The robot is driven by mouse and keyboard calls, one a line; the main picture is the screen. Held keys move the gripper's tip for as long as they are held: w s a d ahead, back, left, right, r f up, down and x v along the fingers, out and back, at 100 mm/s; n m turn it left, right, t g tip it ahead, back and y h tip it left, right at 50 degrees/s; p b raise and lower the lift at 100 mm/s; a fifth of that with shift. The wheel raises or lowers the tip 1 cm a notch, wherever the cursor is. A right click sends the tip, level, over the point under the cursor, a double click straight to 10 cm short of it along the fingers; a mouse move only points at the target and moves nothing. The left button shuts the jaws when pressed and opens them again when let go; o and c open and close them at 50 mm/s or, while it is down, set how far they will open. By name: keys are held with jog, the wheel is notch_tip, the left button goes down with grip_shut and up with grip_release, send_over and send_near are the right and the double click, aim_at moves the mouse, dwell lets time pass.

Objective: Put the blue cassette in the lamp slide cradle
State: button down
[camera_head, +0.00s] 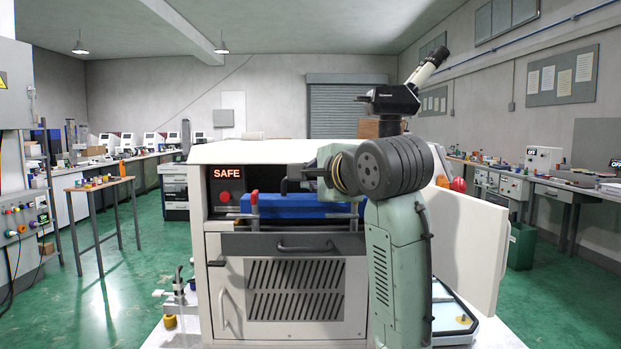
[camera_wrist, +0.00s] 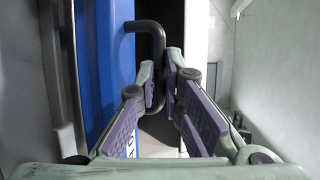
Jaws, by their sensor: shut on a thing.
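The blue cassette (camera_head: 290,203) lies lengthwise in the open bay of the white machine, level as far as I see. Its blue side also fills the left of the wrist view (camera_wrist: 95,60). A dark bar handle (camera_wrist: 158,45) stands out from it. My gripper (camera_wrist: 160,82) is closed around this handle, a finger on each side. In the head view my arm hides the gripper and the cassette's right end. Grey posts with red tips (camera_head: 254,200) stand in front of the cassette. I cannot tell whether it rests in the lamp slide cradle.
The white machine (camera_head: 255,152) shows a lit SAFE sign (camera_head: 227,173) left of the bay. A grey drawer front with a handle (camera_head: 300,245) is below. An open white door panel (camera_head: 470,240) stands at the right. A microscope (camera_head: 405,90) rises behind my arm.

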jog(key=shift+f+b, duration=0.7)
jog(key=shift+f, duration=0.6)
dwell(1.0)
jog(key=c, duration=1.6)
grip_release()
jog(key=shift+c, duration=0.2)
jog(key=shift+f, duration=0.1)
